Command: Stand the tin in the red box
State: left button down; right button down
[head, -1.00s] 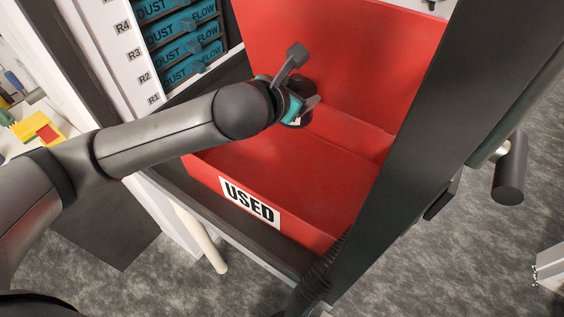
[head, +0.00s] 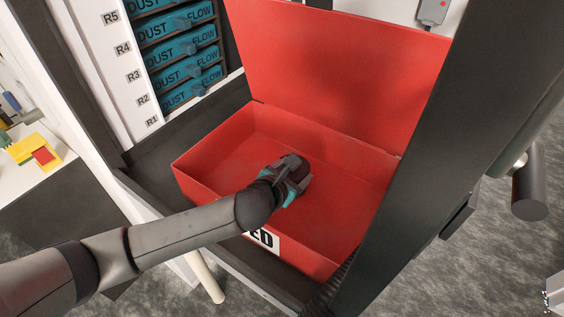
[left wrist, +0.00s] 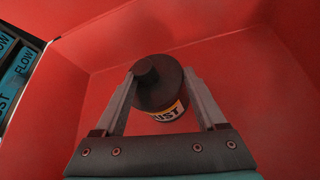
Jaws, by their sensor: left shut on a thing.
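The tin is a dark cylinder with a knob on top and a yellow label whose visible letters read "UST" (left wrist: 166,112). In the head view the tin (head: 293,163) shows only in part behind my left gripper (head: 297,175). In the left wrist view my left gripper (left wrist: 160,74) has its two fingers on either side of the tin, shut on it. The tin is over the inside of the red box (head: 205,196), knob up. I cannot tell whether its base touches the floor. My right gripper is not in view.
The red lid (head: 340,75) stands open at the back. A dark post (head: 420,140) rises close on the box's right. A rack of teal "DUST FLOW" drawers (head: 187,73) is at the back left. The box's left inside is bare. My left arm crosses its front wall, hiding part of the label.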

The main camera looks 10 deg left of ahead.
pick_arm(q)
grip_release()
jog(key=shift+f, duration=0.1)
dwell(0.3)
jog(key=shift+s+r, duration=0.35)
jog(key=shift+s, duration=0.05)
jog(key=p+v, duration=0.1)
jog(key=v, duration=1)
